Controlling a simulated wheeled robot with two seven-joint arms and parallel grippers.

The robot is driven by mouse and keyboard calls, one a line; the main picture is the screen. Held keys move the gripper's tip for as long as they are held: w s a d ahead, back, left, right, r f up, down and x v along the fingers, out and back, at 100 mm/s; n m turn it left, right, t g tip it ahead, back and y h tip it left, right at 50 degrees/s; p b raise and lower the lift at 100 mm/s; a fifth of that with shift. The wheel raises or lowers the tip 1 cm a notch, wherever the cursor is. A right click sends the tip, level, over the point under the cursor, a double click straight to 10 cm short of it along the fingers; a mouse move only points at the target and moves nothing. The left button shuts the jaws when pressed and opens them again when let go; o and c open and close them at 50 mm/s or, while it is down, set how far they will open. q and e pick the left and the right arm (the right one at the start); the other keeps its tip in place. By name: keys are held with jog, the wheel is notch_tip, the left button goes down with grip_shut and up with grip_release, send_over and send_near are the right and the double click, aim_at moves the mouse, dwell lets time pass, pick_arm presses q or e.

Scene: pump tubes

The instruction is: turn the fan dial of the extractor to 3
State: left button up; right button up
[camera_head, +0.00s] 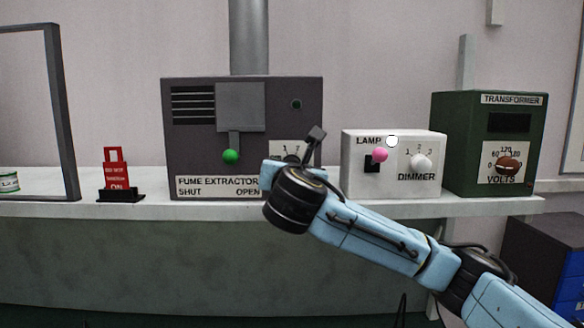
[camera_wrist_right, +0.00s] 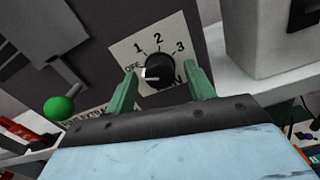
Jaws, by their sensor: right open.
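The fume extractor (camera_head: 200,140) is a dark grey box on the shelf. Its fan dial (camera_wrist_right: 160,72) is a black knob on a white plate marked OFF, 1, 2 and 3. The dial's white pointer faces left, toward OFF. My right gripper (camera_wrist_right: 161,70) is open, with one green finger on each side of the dial in the wrist view. I cannot tell whether the fingers touch it. In the head view my right wrist hides the dial and the fingers, leaving part of the plate (camera_head: 283,147) visible. My left gripper is not in view.
A green-balled lever (camera_head: 231,156) stands left of the dial on the extractor. A white lamp dimmer box (camera_head: 350,185) is close on the right, then a green transformer (camera_head: 455,150).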

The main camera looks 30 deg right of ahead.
jog(key=c, duration=1)
jog(key=shift+m, duration=0.3)
jog(key=shift+m+b, duration=1.8)
jog(key=shift+m, duration=11.5)
